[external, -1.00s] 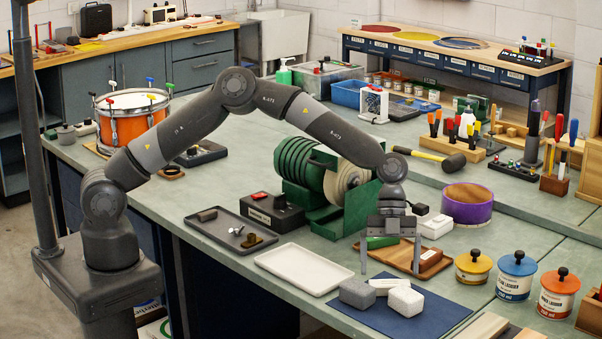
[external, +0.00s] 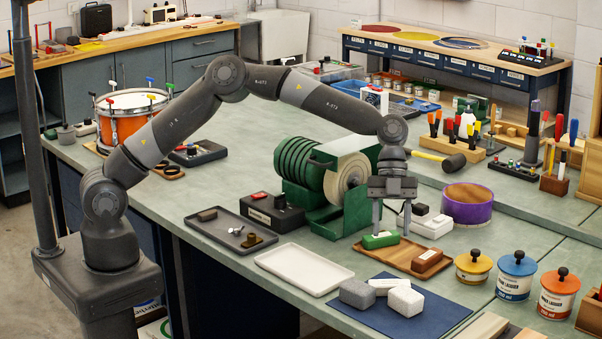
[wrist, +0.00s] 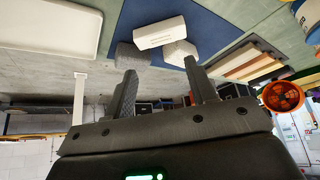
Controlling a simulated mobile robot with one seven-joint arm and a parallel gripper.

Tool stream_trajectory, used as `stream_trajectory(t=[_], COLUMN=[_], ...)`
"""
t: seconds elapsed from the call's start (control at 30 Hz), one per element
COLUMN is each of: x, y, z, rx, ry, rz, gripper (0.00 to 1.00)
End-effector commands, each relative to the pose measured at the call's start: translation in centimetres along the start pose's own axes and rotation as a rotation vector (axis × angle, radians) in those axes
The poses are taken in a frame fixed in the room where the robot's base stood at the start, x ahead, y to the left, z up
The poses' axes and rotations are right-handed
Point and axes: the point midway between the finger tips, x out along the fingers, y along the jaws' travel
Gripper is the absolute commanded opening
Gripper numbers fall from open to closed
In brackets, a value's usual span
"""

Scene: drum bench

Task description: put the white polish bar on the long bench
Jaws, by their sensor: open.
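The white polish bar (external: 384,286) lies on a dark blue mat (external: 440,314) at the front of the green-topped bench (external: 225,172). A grey block (external: 357,293) is at its left and a paler grey block (external: 405,301) at its right front. My gripper (external: 391,233) is open and empty, pointing down above the wooden tray, behind and above the bar. In the wrist view the white bar (wrist: 160,32) shows beyond my open fingers (wrist: 158,82), between and beyond the two grey blocks. The bar is apart from my fingers.
The wooden tray (external: 376,256) holds a green bar (external: 381,239) and a brown block (external: 428,260). An empty white tray (external: 303,270) lies left of the mat. The green grinding machine (external: 322,185) stands behind. Lidded cans (external: 515,276) stand at the right.

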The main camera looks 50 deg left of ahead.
Motion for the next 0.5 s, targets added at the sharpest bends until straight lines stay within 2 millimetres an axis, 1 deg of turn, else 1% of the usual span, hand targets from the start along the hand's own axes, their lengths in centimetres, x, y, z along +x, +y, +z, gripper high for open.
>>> stream_trajectory(t=[0.03,0.1,0.37,0.47,0.5], x=[0.0,0.0,0.2,1.0,1.4], y=[0.0,0.0,0.1,0.7,1.0], z=[0.0,0.0,-0.1,-0.7,-1.0], rx=[0.000,0.000,0.023,0.152,0.242], ry=[0.000,0.000,-0.013,-0.085,-0.135], rz=[0.000,0.000,-0.001,-0.010,-0.016], gripper=[0.47,0.42,0.42,0.42,0.42])
